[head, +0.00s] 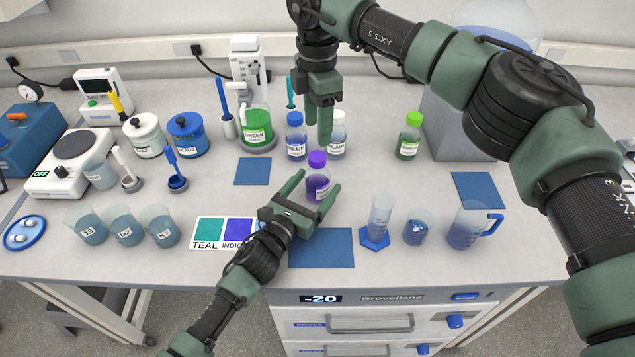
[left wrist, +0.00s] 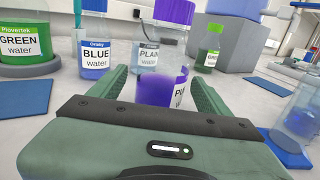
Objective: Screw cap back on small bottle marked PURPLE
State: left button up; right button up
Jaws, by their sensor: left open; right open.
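The small bottle of purple liquid (head: 318,187) stands upright on the bench, with its purple cap (head: 317,158) on top of the neck. The frames do not show how tightly the cap sits. In the left wrist view the bottle (left wrist: 160,92) is between my fingers, with the cap (left wrist: 174,11) cut by the top edge and the label partly hidden. My left gripper (head: 317,181) is open, one finger on each side of the bottle. My right gripper (head: 318,138) is open and empty, pointing down above and behind the cap.
The BLUE bottle (head: 296,143) and PLAIN bottle (head: 338,146) stand close behind, near my right fingers. A green-capped bottle (head: 410,135) is farther right. A graduated cylinder (head: 379,217) and beakers stand front right. A blue mat (head: 322,250) lies in front, partly under my left gripper.

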pick_arm(q)
jog(key=shift+w+d, duration=0.15)
jog(key=shift+w, duration=0.05)
pick_arm(e)
jog(key=shift+s+r, duration=0.1)
jog(key=shift+s, duration=0.05)
pick_arm(q)
jog(key=shift+c, duration=0.4)
